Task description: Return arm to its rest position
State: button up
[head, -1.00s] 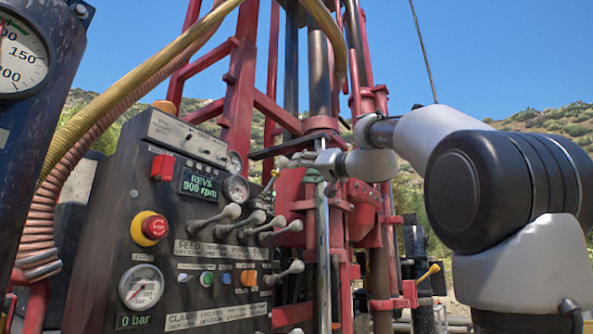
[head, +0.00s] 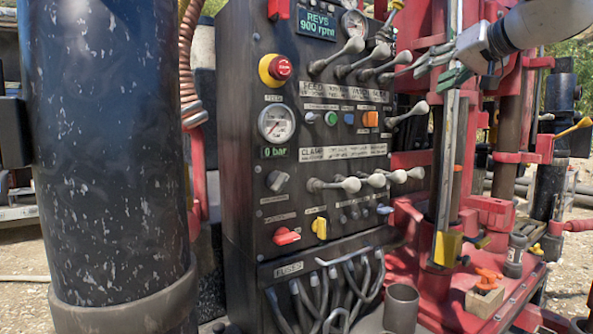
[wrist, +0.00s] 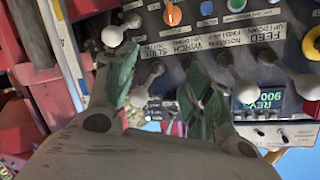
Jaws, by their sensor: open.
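My gripper (head: 440,65) is at the upper right in the head view, just right of the upper row of grey-knobbed levers (head: 352,46) on the black control panel (head: 235,140). In the wrist view my gripper (wrist: 160,88) shows two green-padded fingers spread apart. Pale lever knobs (wrist: 139,97) show in the gap between them; I cannot tell whether a lever stands between the pads or beyond them. Nothing is gripped. A grey arm link of mine runs off the top right of the head view.
A red rig frame (head: 505,205) with an upright metal rod (head: 446,165) stands close below and right of my gripper. A thick black cylinder (head: 105,150) fills the left. The red emergency button (head: 281,67) is on the panel.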

jog(key=s+d+f+g+h, duration=0.1)
jog(key=s+f+g, duration=0.2)
jog(key=s+f, duration=0.5)
jog(key=s+d+f+g+h, duration=0.2)
jog(key=s+f, duration=0.6)
jog(key=f, duration=0.8)
jog(key=s+d+f+n+g+h, duration=0.1)
jog(key=s+f+g, duration=0.3)
jog(key=s+f, duration=0.4)
notch_tip(320, 180, down, 4)
jog(key=shift+s+d+f+g+h, duration=0.3)
jog(key=shift+d+g+h, duration=0.1)
jog(key=shift+d+h, duration=0.25)
